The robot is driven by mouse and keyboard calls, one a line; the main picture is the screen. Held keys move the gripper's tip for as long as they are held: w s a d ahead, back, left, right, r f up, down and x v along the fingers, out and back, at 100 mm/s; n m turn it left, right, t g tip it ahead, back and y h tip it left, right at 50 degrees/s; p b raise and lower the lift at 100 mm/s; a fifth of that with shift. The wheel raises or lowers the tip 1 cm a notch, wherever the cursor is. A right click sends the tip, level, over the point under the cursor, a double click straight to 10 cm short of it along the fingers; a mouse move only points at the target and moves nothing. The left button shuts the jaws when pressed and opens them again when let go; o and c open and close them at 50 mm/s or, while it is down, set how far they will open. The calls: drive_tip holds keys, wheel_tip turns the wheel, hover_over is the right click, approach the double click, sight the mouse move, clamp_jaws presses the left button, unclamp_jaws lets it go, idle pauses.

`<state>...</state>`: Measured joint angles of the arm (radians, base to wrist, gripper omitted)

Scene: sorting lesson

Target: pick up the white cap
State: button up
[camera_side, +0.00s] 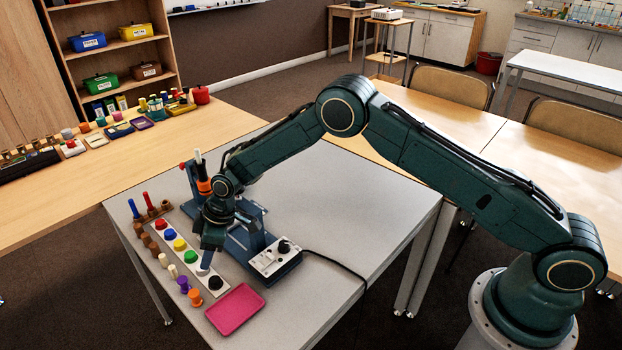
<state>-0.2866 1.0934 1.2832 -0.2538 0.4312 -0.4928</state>
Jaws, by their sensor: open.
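My gripper (205,266) points down over the strip between the green cap (190,256) and the black cap. It is open. A small pale cap, apparently the white one (202,272), shows just under the fingertips and is partly hidden by them. I cannot tell whether the fingers are around it or touching it.
A pink tray (235,309) lies at the near end of the strip. Several pegs, including purple (183,284) and orange (195,297), stand along the strip's left side. A blue fixture (247,234) and a control box (275,259) with a cable stand close on the right.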

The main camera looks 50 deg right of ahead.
drive_tip(key=shift+x, duration=2.45)
drive_tip(key=shift+d, duration=0.15)
drive_tip(key=c, duration=1.1)
